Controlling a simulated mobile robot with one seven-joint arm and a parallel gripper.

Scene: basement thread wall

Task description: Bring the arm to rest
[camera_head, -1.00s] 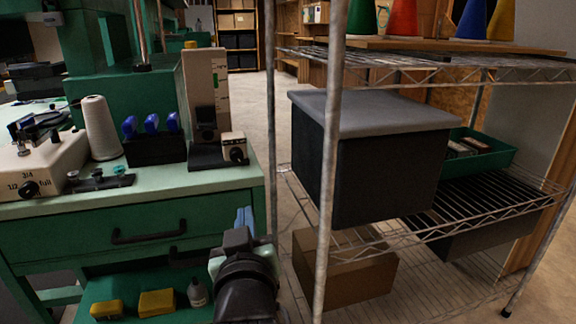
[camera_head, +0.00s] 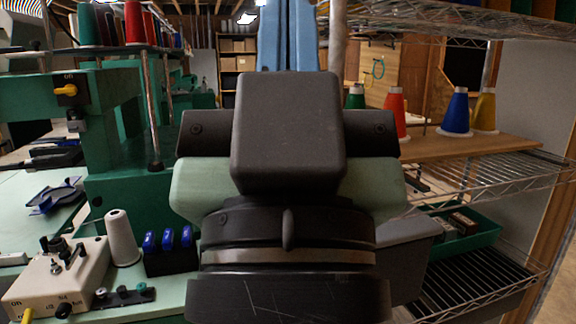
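My gripper (camera_head: 288,32) is raised in the middle of the view, in front of the camera. Its blue fingers point up at the top edge, beyond my dark wrist. The fingers look close together, but their tips run to the picture's edge and I cannot tell whether they are open or shut. I see nothing held. My dark and pale green arm fills the centre and hides much of the bench and shelf behind it.
A green bench at left carries a white control box (camera_head: 62,272), a thread cone (camera_head: 122,238) and blue-topped items (camera_head: 167,240). A wire shelf (camera_head: 500,165) at right holds coloured cones (camera_head: 456,112) and a green tray (camera_head: 470,238). Thread spools (camera_head: 133,22) stand upper left.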

